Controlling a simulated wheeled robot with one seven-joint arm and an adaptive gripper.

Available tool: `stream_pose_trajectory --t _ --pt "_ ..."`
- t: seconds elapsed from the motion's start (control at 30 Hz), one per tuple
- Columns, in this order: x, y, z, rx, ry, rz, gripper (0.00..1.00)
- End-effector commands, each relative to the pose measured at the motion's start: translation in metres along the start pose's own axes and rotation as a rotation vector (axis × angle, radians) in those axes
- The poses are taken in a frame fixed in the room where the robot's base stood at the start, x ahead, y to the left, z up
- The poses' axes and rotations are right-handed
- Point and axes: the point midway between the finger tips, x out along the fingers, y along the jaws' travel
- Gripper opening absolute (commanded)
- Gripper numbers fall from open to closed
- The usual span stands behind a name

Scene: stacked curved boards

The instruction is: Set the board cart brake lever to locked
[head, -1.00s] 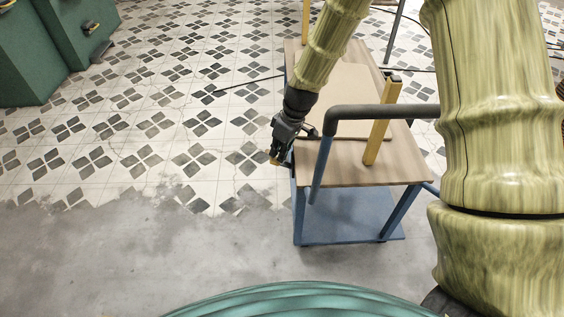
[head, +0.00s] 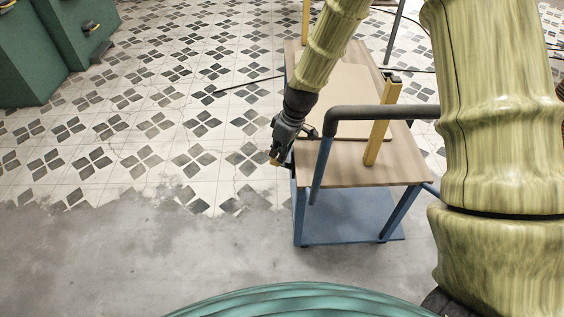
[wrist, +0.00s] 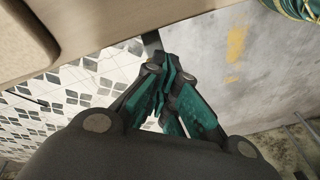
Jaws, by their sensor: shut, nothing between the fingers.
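The board cart (head: 345,172) has a wooden top, a blue lower shelf and blue legs. My gripper (head: 274,159) is at the cart's near left side, pointing down beside the top's edge. In the wrist view my gripper (wrist: 160,76) has its dark and teal fingers together, with nothing seen between them. A short dark strip (wrist: 152,42) shows just beyond the fingertips, by the wooden edge. I cannot tell whether it is the brake lever or part of the cart's frame. The lever is not clearly seen in the head view, and its setting cannot be read.
A dark-gripped push handle (head: 380,112) rises at the cart's near end, close to my gripper's right. A yellowish post (head: 382,122) stands on the top next to a flat board (head: 345,88). A thin dark rod (head: 245,85) reaches left of the cart. Floor to the left is open.

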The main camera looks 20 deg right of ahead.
Motion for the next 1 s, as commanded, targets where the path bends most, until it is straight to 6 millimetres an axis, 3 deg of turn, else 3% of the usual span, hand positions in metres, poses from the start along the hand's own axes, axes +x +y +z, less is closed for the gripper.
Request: stream_pose_trajectory --t 1.0 --pt "0.018 0.000 0.000 0.000 0.000 0.000 0.00"
